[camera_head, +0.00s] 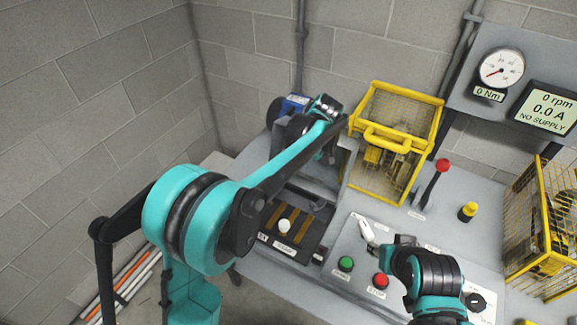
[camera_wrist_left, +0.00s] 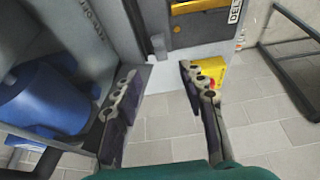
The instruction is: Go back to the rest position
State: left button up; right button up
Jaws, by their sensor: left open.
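My left arm comes in from the left and reaches to the back of the bench, its wrist beside the yellow mesh guard (camera_head: 392,140). Its fingers cannot be made out in the head view. In the left wrist view my left gripper (camera_wrist_left: 160,72) is open, with nothing between its fingertips. A blue motor (camera_wrist_left: 45,100) lies left of the fingers; a bit of blue also shows in the head view (camera_head: 296,101). My right arm comes in from below, over the front panel. Its dark end (camera_head: 403,243) is near a white switch handle (camera_head: 366,230); its fingers cannot be told apart.
The front panel (camera_head: 350,262) bears a green button (camera_head: 346,264) and a red button (camera_head: 380,280). A red-knobbed lever (camera_head: 435,182) and a yellow-topped knob (camera_head: 467,211) stand behind. A second yellow cage (camera_head: 540,225) is at right. The display (camera_head: 546,112) reads 0 rpm, NO SUPPLY.

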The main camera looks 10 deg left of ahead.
pick_arm(q)
jog(key=s+a+r+m+t+h, duration=0.1)
jog(key=s+a+r+m, duration=0.25)
jog(key=s, duration=0.25)
jog(key=s+a+r+m+t+h, duration=0.1)
jog(key=s+a+r+m+h, duration=0.2)
jog(key=s, duration=0.4)
jog(key=s+a+f+m+t, duration=0.1)
jog(key=s+a+f+m, duration=0.1)
jog(key=s, duration=0.4)
jog(key=s+a+f+m+t, duration=0.2)
jog(key=s+m, duration=0.3)
jog(key=s, duration=0.1)
jog(key=shift+s+f+t, duration=0.25)
jog(key=shift+f+t, duration=0.05)
jog(key=shift+f, duration=0.05)
jog(key=shift+w+d+m, duration=0.1)
jog(key=shift+m, duration=0.15)
dwell(0.6)
